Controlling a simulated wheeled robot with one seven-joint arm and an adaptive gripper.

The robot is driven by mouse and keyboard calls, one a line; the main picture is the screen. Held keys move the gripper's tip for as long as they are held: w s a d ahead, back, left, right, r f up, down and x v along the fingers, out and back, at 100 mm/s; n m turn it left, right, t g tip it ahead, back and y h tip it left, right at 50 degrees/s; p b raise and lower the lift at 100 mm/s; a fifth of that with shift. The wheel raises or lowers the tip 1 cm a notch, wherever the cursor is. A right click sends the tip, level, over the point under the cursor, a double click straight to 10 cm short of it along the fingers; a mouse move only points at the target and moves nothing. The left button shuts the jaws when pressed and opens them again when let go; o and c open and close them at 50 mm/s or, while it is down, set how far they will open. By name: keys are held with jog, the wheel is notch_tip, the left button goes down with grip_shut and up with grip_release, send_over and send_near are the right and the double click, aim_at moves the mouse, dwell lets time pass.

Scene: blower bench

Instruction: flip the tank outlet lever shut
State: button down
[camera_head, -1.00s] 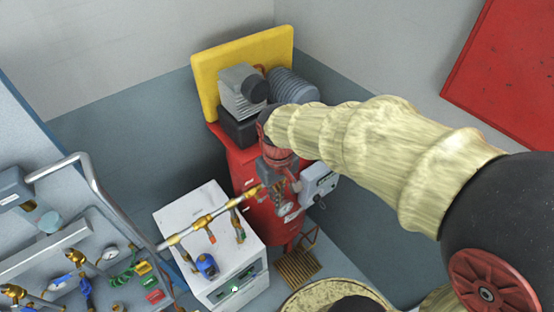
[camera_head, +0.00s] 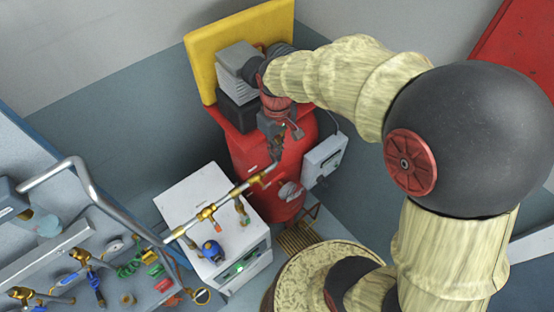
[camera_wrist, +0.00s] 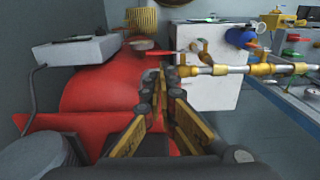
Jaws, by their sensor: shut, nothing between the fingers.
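The red tank (camera_head: 265,150) stands against the back corner, and its side fills the left of the wrist view (camera_wrist: 95,90). A brass-fitted outlet pipe (camera_head: 232,194) runs from the tank toward the lower left; in the wrist view its near fitting (camera_wrist: 188,71) is just right of my fingertips. A thin reddish bar (camera_wrist: 160,52) shows just beyond the fingertips; I cannot tell whether it is the outlet lever. My gripper (camera_head: 274,153) points down at the tank end of the pipe, shut and empty. Its fingertips (camera_wrist: 164,72) hide part of the fitting; contact cannot be told.
A grey box (camera_head: 325,157) is mounted on the tank's right side. A white cabinet (camera_head: 185,203) stands under the pipe. The motor and compressor (camera_head: 238,70) sit on top before a yellow panel (camera_head: 200,55). The bench with valves (camera_head: 45,255) is at lower left.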

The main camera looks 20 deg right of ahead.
aim_at(277, 177)
notch_tip(277, 177, down, 13)
jog(key=shift+b, duration=0.3)
